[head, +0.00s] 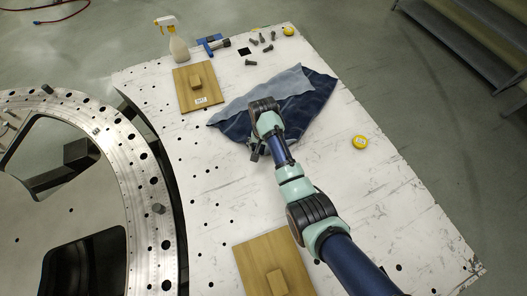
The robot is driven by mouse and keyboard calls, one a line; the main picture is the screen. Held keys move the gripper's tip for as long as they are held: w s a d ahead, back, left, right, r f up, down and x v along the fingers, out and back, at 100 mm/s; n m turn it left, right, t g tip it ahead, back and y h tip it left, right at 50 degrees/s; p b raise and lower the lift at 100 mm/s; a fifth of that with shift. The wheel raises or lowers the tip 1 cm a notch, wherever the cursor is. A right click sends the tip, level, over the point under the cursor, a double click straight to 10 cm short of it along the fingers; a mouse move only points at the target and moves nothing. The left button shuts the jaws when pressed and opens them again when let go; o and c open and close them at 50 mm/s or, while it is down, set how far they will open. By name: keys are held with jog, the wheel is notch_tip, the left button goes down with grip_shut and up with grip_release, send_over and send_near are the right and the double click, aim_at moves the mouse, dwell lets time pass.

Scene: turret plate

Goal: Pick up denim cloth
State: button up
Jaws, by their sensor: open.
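The denim cloth (314,98) lies loosely folded on the far half of the white table, dark blue with a lighter grey-blue part at its back. My gripper (256,152) is at the cloth's near left side, seen from above and partly covered by my wrist. It is open, and no cloth shows held in it. I cannot tell whether the fingertips touch the cloth. My arm reaches in from the lower right and hides part of the cloth's middle and near edge.
A wooden block with a handle (185,93) lies left of the cloth, another (255,258) at the near edge. A spray bottle (177,48), bolts (262,38) and a blue tool (212,43) are behind. A yellow tape (360,142) lies right. A metal ring (150,190) stands left.

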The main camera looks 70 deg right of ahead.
jog(key=shift+f, duration=0.1)
jog(key=shift+f+b, duration=0.4)
jog(key=shift+f, duration=0.35)
jog(key=shift+c, duration=0.2)
jog(key=c, duration=0.7)
jog(key=shift+s+f, duration=0.15)
jog(key=c, duration=0.6)
jog(key=shift+c, duration=0.4)
notch_tip(320, 180, up, 12)
jog(key=p, duration=1.2)
jog(key=shift+r, duration=0.2)
grip_shut()
notch_tip(320, 180, up, 9)
jog(key=p, duration=0.7)
